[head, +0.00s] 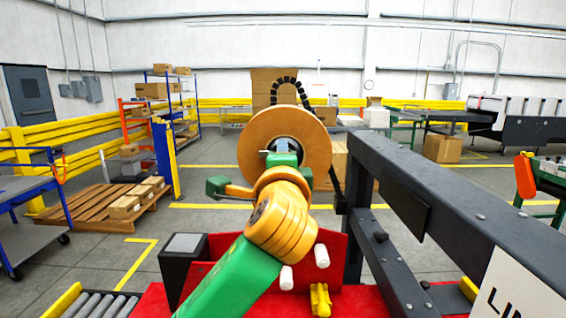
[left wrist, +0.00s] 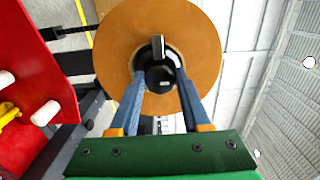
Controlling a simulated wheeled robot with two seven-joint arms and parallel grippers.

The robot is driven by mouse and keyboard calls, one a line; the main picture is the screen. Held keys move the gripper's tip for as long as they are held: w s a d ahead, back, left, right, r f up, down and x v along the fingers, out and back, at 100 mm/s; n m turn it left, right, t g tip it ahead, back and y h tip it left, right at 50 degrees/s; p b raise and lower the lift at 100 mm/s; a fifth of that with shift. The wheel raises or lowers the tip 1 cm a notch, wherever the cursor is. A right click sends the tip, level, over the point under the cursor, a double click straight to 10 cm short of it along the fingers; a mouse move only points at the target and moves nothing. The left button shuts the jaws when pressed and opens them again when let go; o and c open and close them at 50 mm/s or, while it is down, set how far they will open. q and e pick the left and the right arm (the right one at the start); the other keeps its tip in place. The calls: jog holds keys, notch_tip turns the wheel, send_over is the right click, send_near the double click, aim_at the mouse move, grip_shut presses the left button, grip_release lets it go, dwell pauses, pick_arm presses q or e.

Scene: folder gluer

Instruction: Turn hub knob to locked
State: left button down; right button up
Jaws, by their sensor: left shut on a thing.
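A large tan-brown roll (head: 313,136) stands upright ahead of me, with a dark hub at its centre. In the left wrist view the roll (left wrist: 113,45) faces the camera, and a small grey upright hub knob (left wrist: 158,46) stands out from the black hub. My left gripper (head: 282,153) is at the hub, mostly hidden behind its own wrist in the head view. Any lock marking is not legible. My right gripper is not in view.
A dark grey machine beam (head: 430,190) runs along the right, close to the roll. A red panel (head: 325,255) with white pegs is below the hub. A roller conveyor (head: 95,304) lies at bottom left. A pallet with boxes (head: 105,209) stands on the floor farther left.

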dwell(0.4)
pick_arm(q)
jog(key=shift+c, duration=2)
grip_release()
jog(key=s+b, duration=0.4)
jog(key=s, duration=0.3)
